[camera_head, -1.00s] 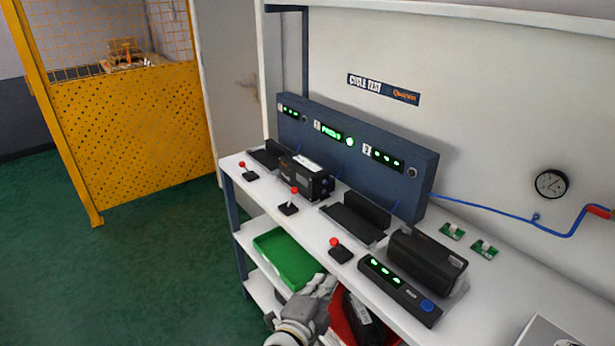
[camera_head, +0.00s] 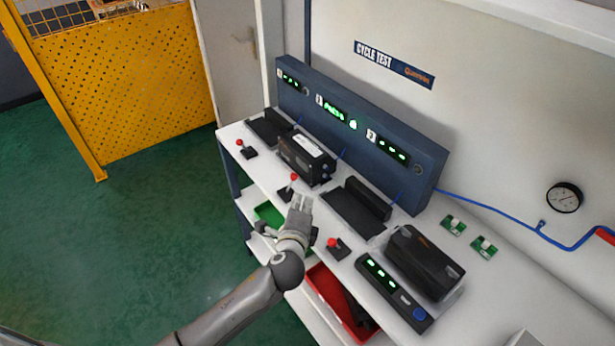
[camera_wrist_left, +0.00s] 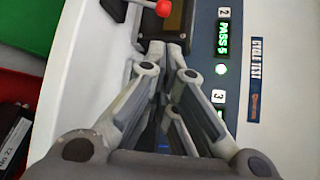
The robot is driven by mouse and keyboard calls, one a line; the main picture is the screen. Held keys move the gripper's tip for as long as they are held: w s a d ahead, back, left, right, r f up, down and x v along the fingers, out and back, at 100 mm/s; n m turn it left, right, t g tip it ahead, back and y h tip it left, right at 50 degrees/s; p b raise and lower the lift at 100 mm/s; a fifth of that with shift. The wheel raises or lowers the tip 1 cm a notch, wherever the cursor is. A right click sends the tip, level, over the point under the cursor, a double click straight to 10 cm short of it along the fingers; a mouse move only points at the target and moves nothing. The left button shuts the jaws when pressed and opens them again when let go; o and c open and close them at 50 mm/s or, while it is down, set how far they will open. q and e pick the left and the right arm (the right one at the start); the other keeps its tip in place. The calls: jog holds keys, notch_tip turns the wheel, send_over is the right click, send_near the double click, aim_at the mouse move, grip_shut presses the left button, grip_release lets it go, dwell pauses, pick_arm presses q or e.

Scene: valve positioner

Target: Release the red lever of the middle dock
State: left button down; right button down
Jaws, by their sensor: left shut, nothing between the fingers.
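The middle dock holds a black positioner (camera_head: 306,158) with a white label. Its display (camera_head: 334,111) is lit green beside a green lamp (camera_head: 353,125); in the wrist view it reads PASS 5 (camera_wrist_left: 222,38). The middle dock's red-knobbed lever (camera_head: 294,177) stands on a small black base in front of the positioner. The red knob (camera_wrist_left: 163,8) also shows at the top of the wrist view. My left gripper (camera_head: 301,198) is shut and empty, just on the near side of this lever. Contact with the lever cannot be told. My right gripper is out of view.
Other red levers stand at the left dock (camera_head: 240,143) and right dock (camera_head: 332,243). Both docks' trays look empty. Another dark positioner (camera_head: 425,262) sits at the right behind a button panel (camera_head: 393,293). A green bin and a red bin (camera_head: 333,298) lie below the bench top.

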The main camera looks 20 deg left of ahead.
aim_at(291, 183)
pick_arm(q)
jog(key=shift+s, duration=0.1)
jog(key=shift+w+f, duration=0.15)
jog(key=shift+w, duration=0.35)
jog(key=x, duration=0.9)
jog(key=shift+w+a+f+p, duration=0.1)
jog(key=shift+w+p, duration=0.1)
jog(key=shift+p, duration=0.15)
